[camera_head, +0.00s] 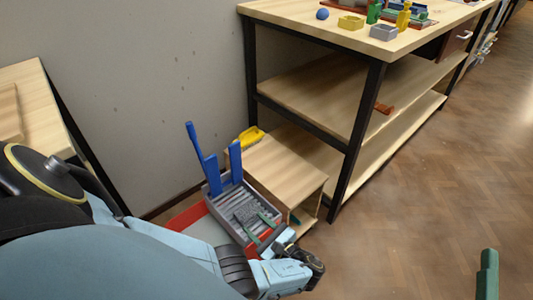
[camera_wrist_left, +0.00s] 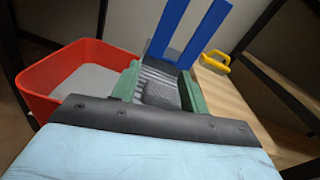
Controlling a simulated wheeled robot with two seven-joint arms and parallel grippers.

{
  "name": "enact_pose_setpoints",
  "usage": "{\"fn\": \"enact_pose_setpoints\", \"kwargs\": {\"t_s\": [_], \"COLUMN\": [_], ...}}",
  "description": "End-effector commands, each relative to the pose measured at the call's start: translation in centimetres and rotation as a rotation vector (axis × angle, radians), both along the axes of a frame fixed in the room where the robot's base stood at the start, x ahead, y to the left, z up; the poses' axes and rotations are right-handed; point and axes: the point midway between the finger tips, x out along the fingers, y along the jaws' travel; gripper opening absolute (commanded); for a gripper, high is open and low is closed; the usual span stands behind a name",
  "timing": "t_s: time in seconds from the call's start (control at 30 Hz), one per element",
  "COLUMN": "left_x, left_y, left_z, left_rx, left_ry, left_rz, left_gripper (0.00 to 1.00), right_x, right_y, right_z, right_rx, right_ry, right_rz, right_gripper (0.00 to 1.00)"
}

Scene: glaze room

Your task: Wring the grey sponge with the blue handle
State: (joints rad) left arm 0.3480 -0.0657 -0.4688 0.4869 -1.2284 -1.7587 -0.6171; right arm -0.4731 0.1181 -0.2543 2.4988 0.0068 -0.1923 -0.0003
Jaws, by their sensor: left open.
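The grey sponge (camera_wrist_left: 160,94) shows as a dark speckled block on the ribbed grey wringer tray in the left wrist view. It is partly hidden by my wrist. The grey wringer (camera_head: 222,194) sits on the red bucket (camera_head: 187,217). The blue handle (camera_head: 196,148) stands up at its back, and two blue bars (camera_wrist_left: 170,26) show in the left wrist view. My left gripper (camera_head: 259,234) has its green fingers apart over the wringer's near end. In the left wrist view its fingers (camera_wrist_left: 158,88) stand on both sides of the sponge. One green finger of my right gripper (camera_head: 487,276) shows at the lower right.
A small wooden stand (camera_head: 285,167) is right beside the wringer, with a yellow object (camera_head: 250,137) behind it. A black-framed shelf bench (camera_head: 347,130) holds small items on top. A wooden table (camera_head: 48,103) stands at left. The floor at right is clear.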

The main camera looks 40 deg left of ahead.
Motion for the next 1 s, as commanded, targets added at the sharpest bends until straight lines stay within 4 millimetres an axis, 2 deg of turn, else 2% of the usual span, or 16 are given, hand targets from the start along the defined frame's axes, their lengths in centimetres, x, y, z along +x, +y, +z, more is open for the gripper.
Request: {"fn": "enact_pose_setpoints", "kwargs": {"t_s": [0.17,0.4,0.53,0.73,1.0], "left_x": [-0.2,-0.7,-1.0,-1.2,-1.3], "left_y": [-2.9,-8.4,-10.8,-12.6,-12.9], "left_z": [0.0,0.0,0.0,0.2,0.3], "left_rx": [-0.004,-0.004,-0.001,-0.001,0.001], "left_ry": [0.000,0.000,0.001,0.001,0.001], "left_rz": [-0.003,-0.003,-0.002,0.000,0.001], "left_gripper": [0.44,0.44,0.44,0.44,0.44], "right_x": [-0.2,-1.4,-1.9,-2.5,-2.7], "right_y": [0.1,0.2,0.1,-0.1,-0.2], "right_z": [0.7,3.2,3.8,4.5,4.8], "right_rx": [0.016,0.078,0.100,0.125,0.129], "right_ry": [-0.047,-0.237,-0.318,-0.403,-0.419], "right_rz": [0.004,0.014,0.012,0.012,0.011], "right_gripper": [1.00,1.00,1.00,1.00,1.00]}}
